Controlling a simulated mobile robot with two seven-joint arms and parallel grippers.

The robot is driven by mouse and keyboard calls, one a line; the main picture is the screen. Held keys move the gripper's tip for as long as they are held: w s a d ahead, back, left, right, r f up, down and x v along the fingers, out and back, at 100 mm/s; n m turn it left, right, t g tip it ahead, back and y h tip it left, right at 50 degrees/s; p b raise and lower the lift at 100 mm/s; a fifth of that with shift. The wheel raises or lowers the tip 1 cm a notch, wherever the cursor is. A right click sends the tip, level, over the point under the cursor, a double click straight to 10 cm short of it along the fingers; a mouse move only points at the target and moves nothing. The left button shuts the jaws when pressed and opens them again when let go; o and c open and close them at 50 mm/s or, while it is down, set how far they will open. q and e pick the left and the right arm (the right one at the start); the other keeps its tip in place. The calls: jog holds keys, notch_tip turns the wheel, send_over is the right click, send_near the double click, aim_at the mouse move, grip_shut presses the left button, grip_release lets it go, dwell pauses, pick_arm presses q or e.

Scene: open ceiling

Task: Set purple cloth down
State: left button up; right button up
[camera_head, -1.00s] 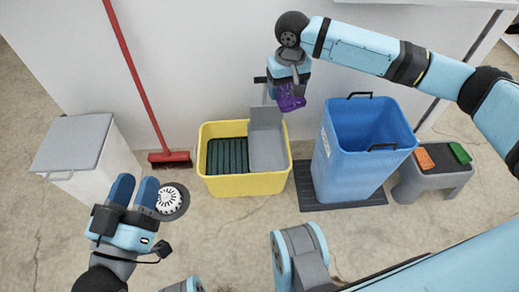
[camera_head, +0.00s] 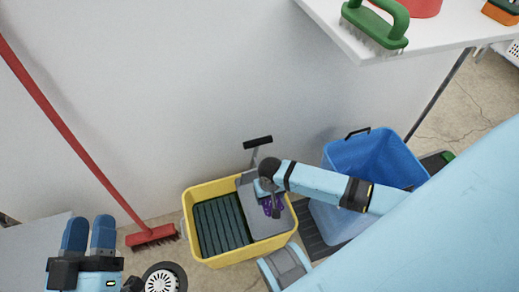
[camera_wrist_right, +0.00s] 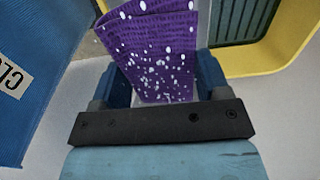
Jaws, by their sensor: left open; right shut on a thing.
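The purple cloth (camera_wrist_right: 155,45) with white spots is pinched between the fingers of my right gripper (camera_wrist_right: 155,85) in the right wrist view. In the head view the cloth (camera_head: 272,207) shows only partly, below my right wrist, over the grey part of the yellow bucket (camera_head: 225,258). I cannot tell whether the cloth touches that grey part. My left gripper (camera_head: 88,238) is open and empty at the lower left of the head view, left of the bucket.
A blue bin (camera_head: 365,160) stands right of the yellow bucket. A red broom (camera_head: 75,150) leans on the wall at left. A white table (camera_head: 440,35) holds a green brush (camera_head: 375,25) at upper right.

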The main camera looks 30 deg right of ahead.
jog(key=b, duration=0.7)
send_over(268, 220)
notch_tip(268, 220, down, 14)
jog(key=shift+f, duration=0.2)
jog(key=shift+f+b, duration=0.35)
jog(key=shift+f, duration=0.25)
notch_tip(268, 220, down, 4)
jog(key=shift+f+b, duration=0.1)
jog(key=shift+b, duration=1.15)
pick_arm(q)
notch_tip(268, 220, down, 9)
jog(key=w+m+g, duration=0.2)
jog(key=m, duration=0.1)
jog(key=shift+a+g, duration=0.25)
jog(key=shift+g, duration=0.05)
pick_arm(e)
jog(key=o, duration=0.5)
jog(key=shift+f, duration=0.1)
jog(key=o, duration=0.4)
